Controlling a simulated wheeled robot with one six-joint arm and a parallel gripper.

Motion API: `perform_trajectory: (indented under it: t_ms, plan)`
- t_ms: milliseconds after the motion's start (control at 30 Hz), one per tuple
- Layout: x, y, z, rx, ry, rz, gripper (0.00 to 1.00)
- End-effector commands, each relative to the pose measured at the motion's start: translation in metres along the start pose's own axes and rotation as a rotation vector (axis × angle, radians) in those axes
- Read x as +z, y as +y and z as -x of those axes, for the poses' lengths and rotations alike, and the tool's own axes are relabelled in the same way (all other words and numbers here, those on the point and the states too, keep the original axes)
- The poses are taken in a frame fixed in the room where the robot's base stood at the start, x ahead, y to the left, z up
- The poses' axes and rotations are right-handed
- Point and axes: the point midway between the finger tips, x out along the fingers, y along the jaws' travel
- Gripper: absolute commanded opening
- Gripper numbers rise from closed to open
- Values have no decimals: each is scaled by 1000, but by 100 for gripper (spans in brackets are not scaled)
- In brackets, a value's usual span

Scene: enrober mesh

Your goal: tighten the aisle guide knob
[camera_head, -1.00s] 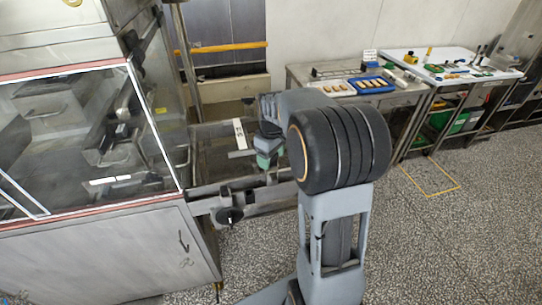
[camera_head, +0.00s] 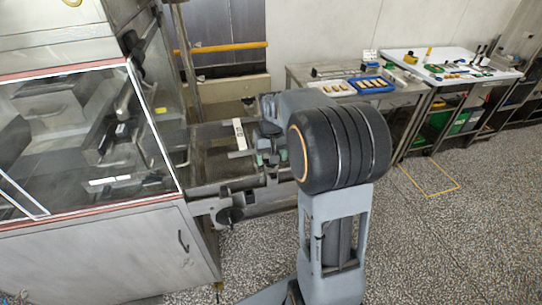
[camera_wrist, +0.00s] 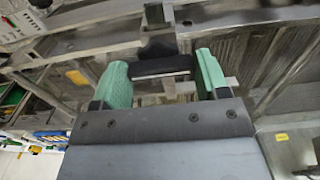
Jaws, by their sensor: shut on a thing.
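My gripper (camera_wrist: 161,72) has its two green fingers on either side of a black knob (camera_wrist: 160,62) in the wrist view. It is shut on this knob, which has a wide dark bar with a pale front edge and sits against a metal rail. In the head view my gripper (camera_head: 268,159) is at the metal frame beside the glazed machine. The held knob cannot be made out there, being hidden by the fingers and arm.
A round black handwheel (camera_head: 230,215) sits on the near rail, left of my arm. The glazed machine (camera_head: 90,240) stands at left. A steel table with a blue tray (camera_head: 372,84) and a white-topped table (camera_head: 455,62) stand behind. The speckled floor at right is clear.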

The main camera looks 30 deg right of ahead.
Motion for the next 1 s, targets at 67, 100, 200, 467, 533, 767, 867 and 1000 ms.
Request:
perform_trajectory:
  t_ms: [67,100,200,467,533,767,867,1000]
  plan:
    - [0,0,1,0,2,-12,44]
    - [0,0,1,0,2,-16,44]
    - [0,0,1,0,2,-21,44]
    - [0,0,1,0,2,-23,44]
    - [0,0,1,0,2,-23,44]
    - [0,0,0,0,1,-22,88]
    - [0,0,0,0,1,-21,94]
    - [0,0,0,0,1,-21,94]
